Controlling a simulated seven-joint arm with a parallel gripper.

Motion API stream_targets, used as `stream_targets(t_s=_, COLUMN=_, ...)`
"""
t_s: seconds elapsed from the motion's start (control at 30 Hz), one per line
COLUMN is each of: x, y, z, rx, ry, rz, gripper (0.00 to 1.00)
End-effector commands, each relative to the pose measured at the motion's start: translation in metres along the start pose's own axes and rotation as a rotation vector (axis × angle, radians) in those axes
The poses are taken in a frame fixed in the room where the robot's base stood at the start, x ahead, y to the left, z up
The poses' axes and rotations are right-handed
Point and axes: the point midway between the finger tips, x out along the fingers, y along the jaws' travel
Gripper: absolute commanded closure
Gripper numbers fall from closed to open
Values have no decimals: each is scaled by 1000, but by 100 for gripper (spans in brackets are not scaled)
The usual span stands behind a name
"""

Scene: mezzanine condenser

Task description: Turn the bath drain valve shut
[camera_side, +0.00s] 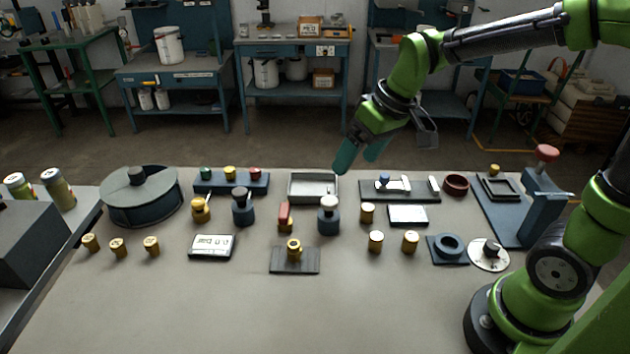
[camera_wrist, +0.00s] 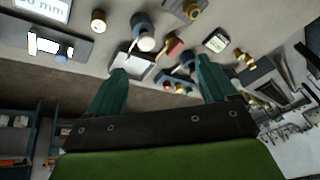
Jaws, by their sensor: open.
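No label names the bath drain valve, so I cannot tell which of two fittings it is. One is a brass fitting with a red upright handle (camera_side: 285,213), mid-table; a red handle also shows in the wrist view (camera_wrist: 172,46). The other is a brass fitting with a pale lever (camera_side: 200,209), near the round grey lidded tub (camera_side: 141,198). My gripper (camera_side: 360,154) is open and empty, high above the table's back edge, right of both fittings. Its two teal fingers (camera_wrist: 160,72) are spread apart in the wrist view.
Blue-grey posts (camera_side: 243,208) and (camera_side: 329,217) stand beside the fittings. A shallow grey tray (camera_side: 313,187) and a block with coloured knobs (camera_side: 231,183) lie behind. Several brass cylinders (camera_side: 376,241) are scattered about. The front of the table is clear.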

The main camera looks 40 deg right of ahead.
Motion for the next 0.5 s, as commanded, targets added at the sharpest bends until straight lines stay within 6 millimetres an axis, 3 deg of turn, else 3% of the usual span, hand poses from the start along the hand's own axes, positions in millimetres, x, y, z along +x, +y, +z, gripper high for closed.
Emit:
stream_targets(t_s=0.1, x=33, y=-2, z=-35, rx=-228, ry=-59, rz=-41, gripper=15)
stream_targets(t_s=0.2, x=52, y=-6, z=-61, rx=-442, ry=-68, rz=-83, gripper=15)
stream_targets(t_s=0.33, x=50, y=-14, z=-80, rx=-651, ry=-32, rz=-102, gripper=15)
stream_targets(t_s=0.5, x=50, y=-15, z=-81, rx=-755, ry=-26, rz=-107, gripper=15)
